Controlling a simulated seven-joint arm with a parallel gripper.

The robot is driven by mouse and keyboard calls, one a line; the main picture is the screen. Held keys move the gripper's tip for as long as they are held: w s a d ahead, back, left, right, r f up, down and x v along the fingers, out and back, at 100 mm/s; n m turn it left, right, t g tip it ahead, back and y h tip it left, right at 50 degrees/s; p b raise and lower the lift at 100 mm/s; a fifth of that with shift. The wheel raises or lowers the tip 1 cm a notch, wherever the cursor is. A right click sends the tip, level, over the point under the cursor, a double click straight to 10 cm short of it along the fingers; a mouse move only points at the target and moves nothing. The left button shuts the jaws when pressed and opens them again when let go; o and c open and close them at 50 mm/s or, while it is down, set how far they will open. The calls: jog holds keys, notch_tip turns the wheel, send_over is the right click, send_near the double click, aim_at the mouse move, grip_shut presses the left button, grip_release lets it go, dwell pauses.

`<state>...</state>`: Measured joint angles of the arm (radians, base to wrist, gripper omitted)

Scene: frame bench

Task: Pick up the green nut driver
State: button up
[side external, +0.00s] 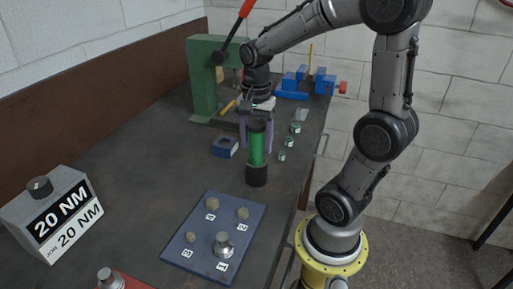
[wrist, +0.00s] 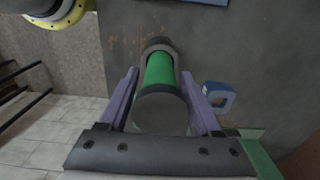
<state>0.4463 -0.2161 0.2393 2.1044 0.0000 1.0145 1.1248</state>
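The green nut driver (side external: 257,150) stands upright on the bench, with a green middle and dark ends. My gripper (side external: 257,148) is above it, pointing down, with purple fingers on either side of its upper part. In the wrist view the nut driver (wrist: 160,72) lies between the two fingers of my gripper (wrist: 160,72). The fingers look spread, with narrow gaps beside the green part, so the gripper appears open. The dark top end hides part of the space between the fingers.
A blue block with an opening (side external: 225,146) sits close left of the driver. Small sockets (side external: 289,142) line its right, near the bench edge. A blue plate with bolts (side external: 213,240) lies in front. A green press (side external: 204,75) and blue vise (side external: 292,93) stand behind.

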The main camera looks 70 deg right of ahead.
aim_at(256, 123)
grip_shut()
jog(key=shift+r, duration=0.15)
notch_tip(256, 123, up, 9)
jog(key=shift+f, duration=0.2)
jog(key=shift+s+r+m, duration=0.1)
jog(key=shift+r+m, duration=0.2)
jog(key=shift+r, duration=0.4)
jog(key=s+a+r+n, duration=0.1)
jog(key=a+n, duration=0.3)
jog(key=a, duration=0.8)
jog(key=a+r+n, duration=0.2)
jog(key=a+n, duration=0.3)
jog(key=a, duration=0.7)
jog(key=shift+s+a+n, duration=0.25)
jog(key=shift+s+n, duration=0.05)
jog(key=shift+s, duration=0.1)
jog(key=shift+r, duration=0.1)
